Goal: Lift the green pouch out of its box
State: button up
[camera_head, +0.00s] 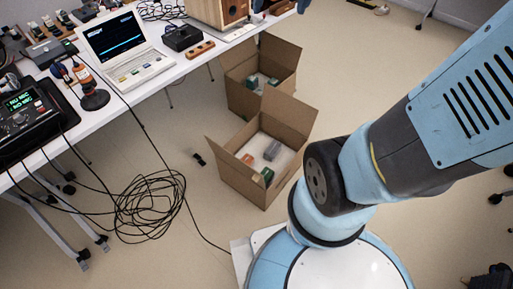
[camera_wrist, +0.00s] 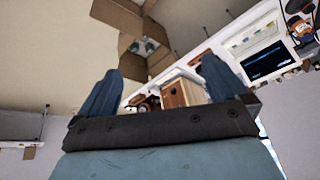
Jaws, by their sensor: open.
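Two open cardboard boxes stand on the floor in the head view, a near box (camera_head: 241,181) and a far box (camera_head: 239,98). A small green item (camera_head: 267,175) lies in the near box at its front wall, next to an orange item (camera_head: 248,159) and a grey item (camera_head: 272,150). The far box holds a green item (camera_head: 252,82) and others. I cannot tell which green item is the pouch. My gripper (camera_wrist: 160,66) is open and empty in the wrist view, with the boxes seen well beyond its fingers.
A white table (camera_head: 130,92) at the left carries a laptop (camera_head: 112,45), a mixer (camera_head: 22,107) and a wooden speaker (camera_head: 220,11). A coil of black cable (camera_head: 148,205) lies on the floor left of the near box.

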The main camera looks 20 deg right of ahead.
jog(key=w+f+m+g, duration=0.1)
jog(key=w+f+m, duration=0.1)
jog(key=w+f, duration=1.4)
jog(key=w+f+m, duration=0.2)
jog(key=w+f, duration=0.5)
jog(key=f, duration=0.4)
jog(key=m+g, duration=0.4)
jog(key=m, duration=0.2)
send_near(264, 171)
notch_tip(264, 171, up, 3)
jog(key=s+a, duration=0.1)
jog(key=s, duration=0.2)
jog(key=shift+h, duration=0.3)
notch_tip(264, 171, down, 8)
jog(key=shift+w+a+f, duration=0.1)
jog(key=shift+a+f, duration=0.05)
jog(key=shift+f, duration=0.1)
jog(key=shift+a+f, duration=0.1)
jog(key=shift+f, duration=2.55)
jog(key=shift+c, duration=0.5)
